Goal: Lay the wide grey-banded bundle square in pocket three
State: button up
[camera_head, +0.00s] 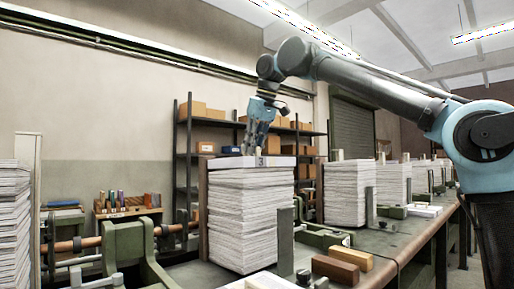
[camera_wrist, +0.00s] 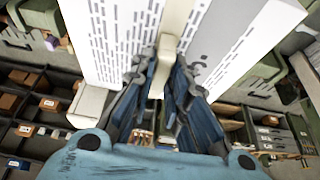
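My gripper (camera_head: 262,135) points down just above the tall white paper stack (camera_head: 243,215) whose top edge carries a "3" label. In the wrist view its two dark blue fingers (camera_wrist: 163,95) stand on either side of a narrow cream piece (camera_wrist: 172,30). I cannot tell whether they grip it. White sheets with printed dashes (camera_wrist: 105,40) lie left of the cream piece. A pale grey strip (camera_wrist: 222,30) and a white face lie to its right, with a "3" beside them. I cannot surely tell which piece is the wide grey-banded bundle.
More white stacks (camera_head: 345,193) line the bench to the right. Two wooden blocks (camera_head: 340,266) lie on the bench front. Green machine parts (camera_head: 125,245) and another stack (camera_head: 12,230) stand at left. Shelves with boxes (camera_head: 212,130) stand behind.

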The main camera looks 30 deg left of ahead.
jog(key=shift+o, duration=1.1)
jog(key=v, duration=1.2)
